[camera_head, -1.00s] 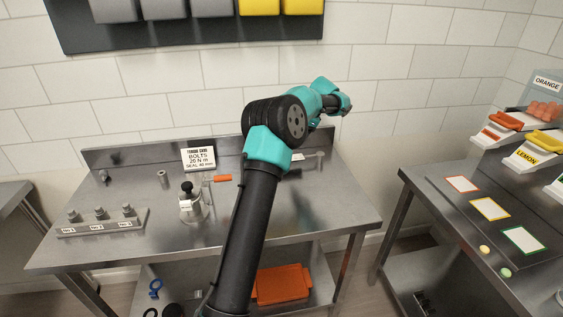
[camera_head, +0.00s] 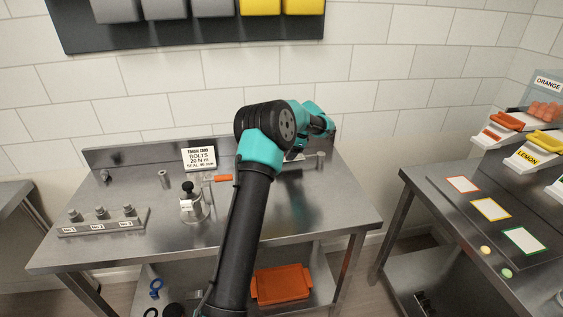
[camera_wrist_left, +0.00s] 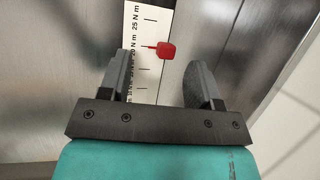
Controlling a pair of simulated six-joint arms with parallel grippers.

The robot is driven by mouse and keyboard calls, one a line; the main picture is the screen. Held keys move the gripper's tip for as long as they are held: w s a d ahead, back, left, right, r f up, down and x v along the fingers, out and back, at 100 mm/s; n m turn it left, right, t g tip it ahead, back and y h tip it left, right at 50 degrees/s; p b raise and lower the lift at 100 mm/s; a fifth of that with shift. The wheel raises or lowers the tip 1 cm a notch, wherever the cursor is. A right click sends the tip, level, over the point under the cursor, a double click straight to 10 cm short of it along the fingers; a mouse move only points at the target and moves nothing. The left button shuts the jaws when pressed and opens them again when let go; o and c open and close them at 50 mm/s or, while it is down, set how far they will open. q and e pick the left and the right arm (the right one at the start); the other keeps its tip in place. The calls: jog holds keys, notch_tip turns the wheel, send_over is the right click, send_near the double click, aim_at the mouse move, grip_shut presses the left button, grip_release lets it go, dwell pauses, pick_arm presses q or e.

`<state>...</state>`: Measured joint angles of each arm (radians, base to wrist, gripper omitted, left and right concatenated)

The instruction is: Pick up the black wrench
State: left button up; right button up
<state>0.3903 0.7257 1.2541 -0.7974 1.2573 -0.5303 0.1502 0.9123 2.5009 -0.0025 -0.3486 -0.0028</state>
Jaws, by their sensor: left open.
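I cannot make out a black wrench for certain in either view; the left arm covers part of the steel bench behind it. My left gripper (camera_wrist_left: 160,65) is open in the left wrist view, its two dark fingers apart. A white torque scale (camera_wrist_left: 140,72) with N m marks shows between and beyond the fingers, with a red pointer (camera_wrist_left: 166,49) near the 20 mark. In the head view, the left arm reaches over the back right of the steel bench (camera_head: 310,215). My right gripper is not in view.
On the bench are a torque card (camera_head: 199,158), an orange-handled tool (camera_head: 223,178), a metal fixture with a black knob (camera_head: 190,205) and a numbered bolt rack (camera_head: 98,224). An orange tray (camera_head: 283,284) sits on the lower shelf. The bench's front right is clear.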

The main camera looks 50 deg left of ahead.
pick_arm(q)
jog(key=shift+s+x, duration=0.2)
jog(key=shift+x, duration=1.1)
jog(key=shift+s+x, duration=0.2)
jog(key=shift+x, duration=1.1)
jog(key=shift+d, duration=0.1)
jog(key=shift+c, duration=0.2)
jog(key=shift+r, duration=0.1)
grip_shut()
